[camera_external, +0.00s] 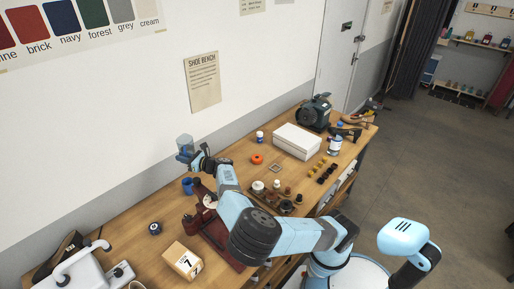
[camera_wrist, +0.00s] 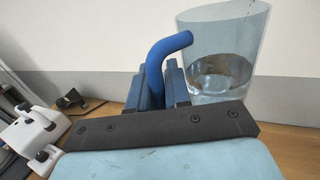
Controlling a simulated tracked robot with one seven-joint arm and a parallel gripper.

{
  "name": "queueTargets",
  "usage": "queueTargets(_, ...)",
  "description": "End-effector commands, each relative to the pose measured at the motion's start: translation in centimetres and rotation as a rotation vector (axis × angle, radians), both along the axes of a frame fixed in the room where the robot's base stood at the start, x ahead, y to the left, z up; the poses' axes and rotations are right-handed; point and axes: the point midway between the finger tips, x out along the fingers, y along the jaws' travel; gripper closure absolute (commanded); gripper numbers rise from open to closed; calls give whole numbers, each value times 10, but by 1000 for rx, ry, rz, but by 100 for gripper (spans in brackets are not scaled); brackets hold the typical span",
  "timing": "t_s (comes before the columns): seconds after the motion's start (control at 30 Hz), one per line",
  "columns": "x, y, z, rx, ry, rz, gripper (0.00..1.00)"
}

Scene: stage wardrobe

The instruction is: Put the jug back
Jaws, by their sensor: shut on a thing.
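The jug (camera_external: 184,142) is clear, with a blue handle, and is raised above the far edge of the wooden bench near the wall. My gripper (camera_external: 190,155) is shut on its handle. In the wrist view the jug (camera_wrist: 217,50) stands nearly upright, right of my fingers (camera_wrist: 163,88), with what looks like clear liquid low inside. The curved blue handle (camera_wrist: 168,45) rises between the fingers. The jug's base is partly hidden by my gripper.
A blue object (camera_external: 187,186) stands on the bench below my gripper. A dark red stand (camera_external: 215,236) and a box marked 7 (camera_external: 183,260) are nearer. A white machine (camera_external: 85,272) is at lower left. A white box (camera_external: 297,141) lies right. Bench around the dark roll (camera_external: 155,229) is fairly clear.

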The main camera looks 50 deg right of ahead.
Motion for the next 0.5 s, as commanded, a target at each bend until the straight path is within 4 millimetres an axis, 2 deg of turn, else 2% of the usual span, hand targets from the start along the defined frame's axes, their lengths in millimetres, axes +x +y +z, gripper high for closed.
queueTargets(0.03, 4, -10, -6, 1, 0, 1, 100)
queueTargets(0.2, 12, -36, -22, 7, 0, 23, 100)
queueTargets(0.5, 18, -66, -37, 8, -2, 62, 100)
